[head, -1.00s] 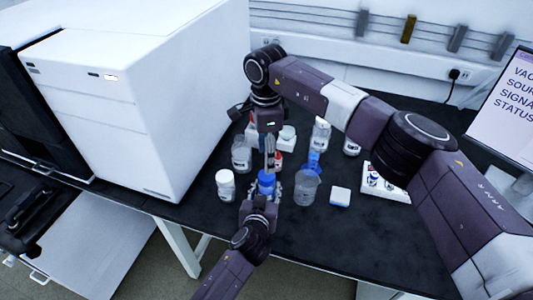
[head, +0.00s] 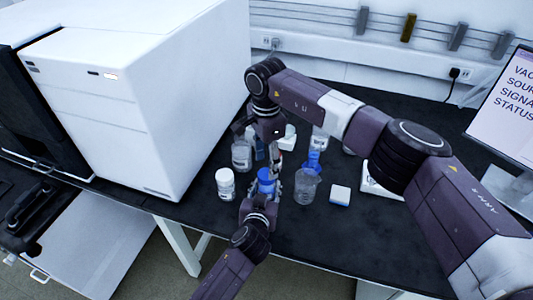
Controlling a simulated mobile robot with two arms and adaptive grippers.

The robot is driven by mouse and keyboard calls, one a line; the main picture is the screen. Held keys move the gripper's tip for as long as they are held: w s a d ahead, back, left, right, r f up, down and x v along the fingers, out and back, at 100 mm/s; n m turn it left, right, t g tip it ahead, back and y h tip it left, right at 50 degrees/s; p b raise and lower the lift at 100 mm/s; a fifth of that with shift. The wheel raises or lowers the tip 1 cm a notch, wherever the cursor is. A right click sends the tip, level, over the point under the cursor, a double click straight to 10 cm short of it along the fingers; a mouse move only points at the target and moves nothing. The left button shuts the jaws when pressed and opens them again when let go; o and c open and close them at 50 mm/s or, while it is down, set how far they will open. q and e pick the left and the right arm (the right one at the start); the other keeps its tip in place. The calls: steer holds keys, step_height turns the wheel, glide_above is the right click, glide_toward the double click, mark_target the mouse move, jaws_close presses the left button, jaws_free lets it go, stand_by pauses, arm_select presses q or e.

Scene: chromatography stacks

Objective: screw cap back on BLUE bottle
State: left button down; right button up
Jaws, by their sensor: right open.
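The blue bottle (head: 266,184) stands upright near the front of the dark table, its top blue. I cannot tell whether this blue top is a seated cap. My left gripper (head: 265,192) reaches in from the front with its fingers around the bottle's sides and appears shut on it. My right gripper (head: 269,156) points down from above, just over and behind the bottle top. It is open, and I see nothing held between its fingers. It hides part of what stands behind the bottle.
A white-capped jar (head: 225,184) stands left of the bottle, and a clear beaker (head: 306,187) close on its right. A blue-and-clear item (head: 314,162), a small white box (head: 340,195) and another jar (head: 241,156) are near. A large white instrument (head: 150,95) bounds the left.

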mark_target(266, 173)
steer(key=shift+f, duration=2.35)
steer(key=c, duration=1.2)
steer(key=m, duration=0.4)
steer(key=shift+m, duration=0.4)
steer(key=m, duration=1.3)
steer(key=o, duration=1.3)
steer(key=shift+c, duration=0.2)
